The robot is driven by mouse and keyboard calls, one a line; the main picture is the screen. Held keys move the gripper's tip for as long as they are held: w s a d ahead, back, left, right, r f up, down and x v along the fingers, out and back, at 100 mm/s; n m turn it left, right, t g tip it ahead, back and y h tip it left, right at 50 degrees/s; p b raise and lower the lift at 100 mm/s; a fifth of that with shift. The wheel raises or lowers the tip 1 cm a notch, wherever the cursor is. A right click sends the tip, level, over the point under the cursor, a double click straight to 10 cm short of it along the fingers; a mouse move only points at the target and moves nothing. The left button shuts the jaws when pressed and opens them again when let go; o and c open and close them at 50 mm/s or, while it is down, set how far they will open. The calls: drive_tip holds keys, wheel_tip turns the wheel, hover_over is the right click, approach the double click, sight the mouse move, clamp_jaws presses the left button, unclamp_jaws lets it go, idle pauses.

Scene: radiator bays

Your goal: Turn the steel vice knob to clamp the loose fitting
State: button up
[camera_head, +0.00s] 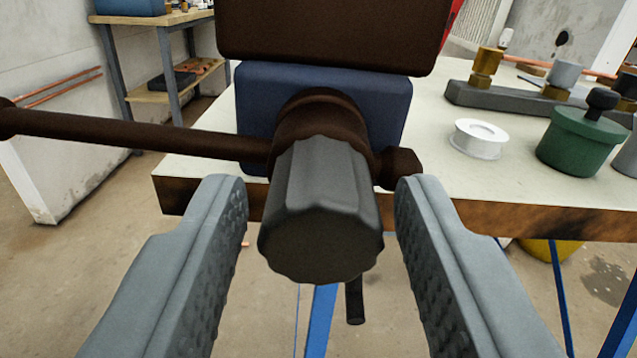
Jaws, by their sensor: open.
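The vice knob (322,212) is a dark grey, fluted cylinder facing me in the middle of the view. It sits on a brown screw collar with a long brown handle bar (140,133) running out to the left. Behind it is the blue vice body (260,105) with a dark brown block (330,30) on top. My gripper (320,195) is open, with one grey ridged finger on each side of the knob and a visible gap on both sides. The loose fitting cannot be made out; the vice hides what is behind it.
The vice stands at the edge of a pale-topped workbench (445,175). To the right are a white tape roll (479,139), a green pot (583,140) and a grey rail with brass fittings (520,97). A shelf bench (165,60) stands back left. The floor at left is clear.

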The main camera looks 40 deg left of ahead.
drive_tip(key=shift+n, duration=0.6)
drive_tip(key=shift+w+a, duration=0.1)
